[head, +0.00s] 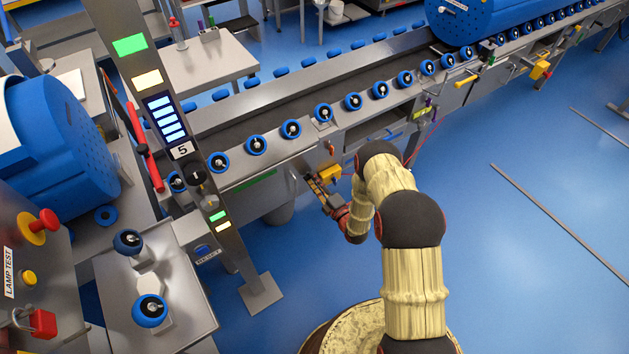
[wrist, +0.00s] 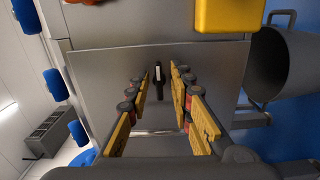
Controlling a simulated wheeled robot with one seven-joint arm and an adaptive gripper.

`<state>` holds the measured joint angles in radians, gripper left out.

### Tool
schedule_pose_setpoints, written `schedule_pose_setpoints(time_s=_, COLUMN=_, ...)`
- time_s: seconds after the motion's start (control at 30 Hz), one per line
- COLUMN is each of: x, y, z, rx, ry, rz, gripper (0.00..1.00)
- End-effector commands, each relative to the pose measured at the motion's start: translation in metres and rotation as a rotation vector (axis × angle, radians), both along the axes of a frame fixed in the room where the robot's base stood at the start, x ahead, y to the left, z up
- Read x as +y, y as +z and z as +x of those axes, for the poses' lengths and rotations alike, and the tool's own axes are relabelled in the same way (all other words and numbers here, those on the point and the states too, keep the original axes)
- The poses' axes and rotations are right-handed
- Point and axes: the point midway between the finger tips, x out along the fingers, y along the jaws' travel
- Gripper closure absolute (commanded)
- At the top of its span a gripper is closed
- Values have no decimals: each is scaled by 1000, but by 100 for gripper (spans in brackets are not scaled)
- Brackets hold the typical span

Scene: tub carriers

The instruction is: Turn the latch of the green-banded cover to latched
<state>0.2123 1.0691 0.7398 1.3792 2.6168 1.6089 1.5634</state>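My gripper (wrist: 159,78) is open and empty, its yellow-sided fingers pointing at a plain grey panel (wrist: 100,75). A small black latch (wrist: 158,88) with a white mark sits on this panel. In the wrist view the latch stands upright in the picture, between the fingertips, with space on both sides. I cannot tell whether the fingertips are level with it in depth. In the head view my gripper (head: 319,190) is low beside the conveyor's side. A green band (head: 255,184) shows to its left under the rollers. No green band shows in the wrist view.
A yellow box (head: 329,174) sits close to my gripper; it also shows at the top of the wrist view (wrist: 228,15). A grey cylinder (wrist: 287,65) is at the right. A grey post (head: 190,165) stands left.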

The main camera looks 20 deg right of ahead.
Motion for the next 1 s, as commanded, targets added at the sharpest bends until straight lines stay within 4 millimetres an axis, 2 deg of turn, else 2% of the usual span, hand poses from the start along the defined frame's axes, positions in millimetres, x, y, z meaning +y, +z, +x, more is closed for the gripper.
schedule_pose_setpoints(time_s=0.33, x=1, y=1, z=0, rx=-2, ry=2, rz=0, gripper=71)
schedule_pose_setpoints(time_s=0.47, x=-2, y=0, z=-5, rx=-1, ry=1, rz=0, gripper=71)
schedule_pose_setpoints(time_s=0.57, x=-6, y=0, z=-17, rx=1, ry=-1, rz=1, gripper=71)
schedule_pose_setpoints(time_s=1.0, x=-32, y=1, z=-96, rx=-1, ry=-2, rz=1, gripper=71)
